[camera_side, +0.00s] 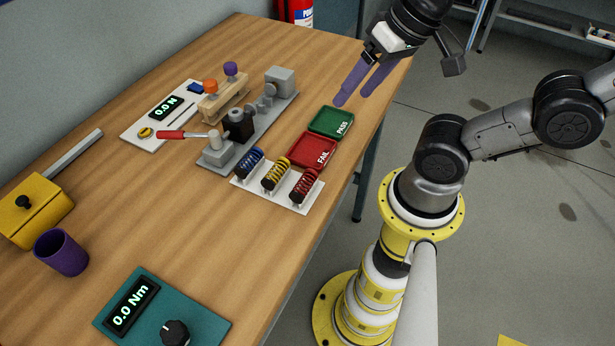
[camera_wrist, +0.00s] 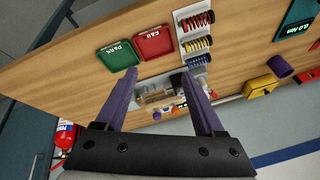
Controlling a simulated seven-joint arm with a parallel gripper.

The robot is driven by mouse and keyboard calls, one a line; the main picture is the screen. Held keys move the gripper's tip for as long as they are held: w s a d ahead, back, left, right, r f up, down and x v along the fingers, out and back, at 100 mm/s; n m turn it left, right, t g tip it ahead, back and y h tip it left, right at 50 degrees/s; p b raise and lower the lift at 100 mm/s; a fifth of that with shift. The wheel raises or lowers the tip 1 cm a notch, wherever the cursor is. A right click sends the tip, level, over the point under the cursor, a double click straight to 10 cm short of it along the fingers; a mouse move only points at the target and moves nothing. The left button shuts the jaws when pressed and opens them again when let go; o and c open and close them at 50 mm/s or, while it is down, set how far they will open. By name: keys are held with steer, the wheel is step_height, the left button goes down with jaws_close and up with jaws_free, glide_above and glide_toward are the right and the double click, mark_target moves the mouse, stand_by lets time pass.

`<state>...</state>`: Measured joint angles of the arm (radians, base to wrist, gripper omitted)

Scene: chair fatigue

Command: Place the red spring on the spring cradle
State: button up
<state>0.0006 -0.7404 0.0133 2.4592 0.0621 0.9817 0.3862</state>
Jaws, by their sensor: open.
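The red spring (camera_side: 305,185) stands on the white spring holder (camera_side: 253,187) near the table's edge, at the right end of the row beside a yellow spring (camera_side: 275,173) and a blue spring (camera_side: 250,162). It also shows in the wrist view (camera_wrist: 198,20). A grey test fixture (camera_side: 236,129) with a dark block and a red-handled lever stands behind the holder; I cannot tell which part is the spring cradle. My gripper (camera_side: 352,98), with purple fingers, is open and empty, above the table's right side, apart from the springs. It also shows in the wrist view (camera_wrist: 160,75).
A green PASS tray (camera_side: 331,122) and a red FAIL tray (camera_side: 312,150) lie between gripper and springs. A 0.0 N panel (camera_side: 150,120) is behind the fixture. A yellow box (camera_side: 35,215), purple cup (camera_side: 62,253) and teal 0.0 Nm meter (camera_side: 195,318) are left and front. The table's middle is clear.

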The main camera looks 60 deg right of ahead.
steer(key=w+a+m+g+y, duration=0.2)
steer(key=a+m+g+y, duration=0.15)
steer(key=m, duration=0.75)
steer(key=m+g, duration=0.3)
steer(key=m, duration=0.1)
glide_toward(304, 179)
steer(key=shift+t+y, duration=0.25)
steer(key=shift+y, duration=0.1)
steer(key=x, duration=0.9)
steer(key=shift+s+d+f, duration=0.2)
steer(key=shift+s+d, duration=0.05)
jaws_close()
